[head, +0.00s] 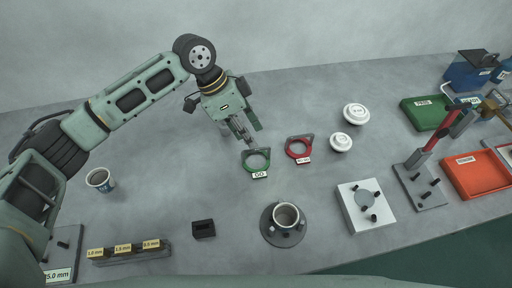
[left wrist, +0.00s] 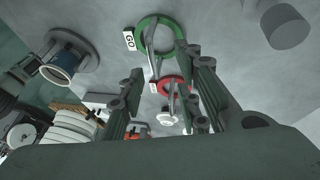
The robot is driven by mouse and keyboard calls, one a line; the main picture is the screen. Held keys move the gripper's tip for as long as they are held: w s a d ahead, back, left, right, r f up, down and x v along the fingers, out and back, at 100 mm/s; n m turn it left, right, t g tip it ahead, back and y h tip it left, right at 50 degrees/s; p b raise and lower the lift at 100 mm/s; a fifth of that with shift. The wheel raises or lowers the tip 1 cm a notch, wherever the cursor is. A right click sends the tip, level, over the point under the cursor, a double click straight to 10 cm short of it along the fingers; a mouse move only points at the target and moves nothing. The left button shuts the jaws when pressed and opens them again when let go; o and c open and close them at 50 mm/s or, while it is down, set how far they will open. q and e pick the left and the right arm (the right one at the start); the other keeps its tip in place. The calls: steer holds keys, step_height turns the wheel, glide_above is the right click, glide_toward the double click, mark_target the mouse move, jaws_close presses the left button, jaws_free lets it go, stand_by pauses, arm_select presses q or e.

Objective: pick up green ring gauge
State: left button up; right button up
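The green ring gauge (head: 268,161) with a "GO" label lies flat on the grey table in the head view, near the middle. My left gripper (head: 245,130) points down just behind its handle side. In the left wrist view the green ring (left wrist: 139,42) is at the top, and a grey handle piece of it shows between the fingers. My left gripper (left wrist: 165,85) is open with its fingers apart and nothing visibly clamped. Whether a finger touches the gauge cannot be told. My right gripper is in neither view.
A red ring gauge (head: 289,148) lies close to the right of the green one. Two white lids (head: 355,115) are farther right. A cup on a round fixture (head: 284,216) stands in front. Table left of the green gauge is clear up to a cup (head: 100,180).

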mark_target(258, 149)
arm_select(q)
steer(key=x, duration=0.2)
steer(key=p+x, duration=0.1)
steer(key=x, duration=0.1)
steer(key=s+x, duration=0.1)
steer(key=x, duration=0.1)
steer(key=shift+d+r, duration=0.1)
steer(key=shift+d, duration=0.1)
steer(key=shift+c, duration=0.4)
jaws_close()
